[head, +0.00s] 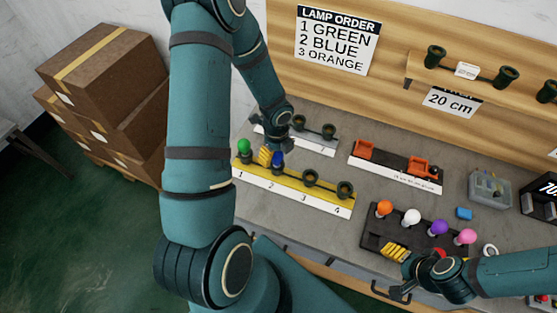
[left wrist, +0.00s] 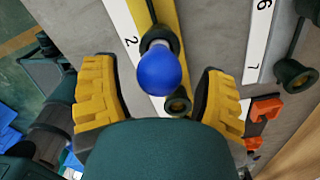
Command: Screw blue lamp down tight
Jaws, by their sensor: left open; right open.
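The blue lamp (left wrist: 160,72) sits in the dark socket (left wrist: 158,36) beside number 2 on the yellow strip (head: 325,203). It also shows in the head view (head: 278,159), partly hidden by my gripper. My left gripper (head: 267,156) is open. In the left wrist view its yellow fingers stand on both sides of the blue lamp, with gaps between. The lamp's thread is hidden, so I cannot tell how deep it sits. The green lamp (head: 243,146) stands at position 1. My right gripper (head: 396,252) is open at the front edge of the dark lamp tray (head: 372,240).
The tray holds orange (head: 384,207), white (head: 412,216), purple (head: 439,227) and pink (head: 466,236) lamps. Sockets 3 (head: 310,177) and 4 (head: 345,188) are empty. A grey socket strip (head: 318,143) and an orange-blocked fixture (head: 395,175) lie behind. The sign (head: 337,40) lists green, blue, orange.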

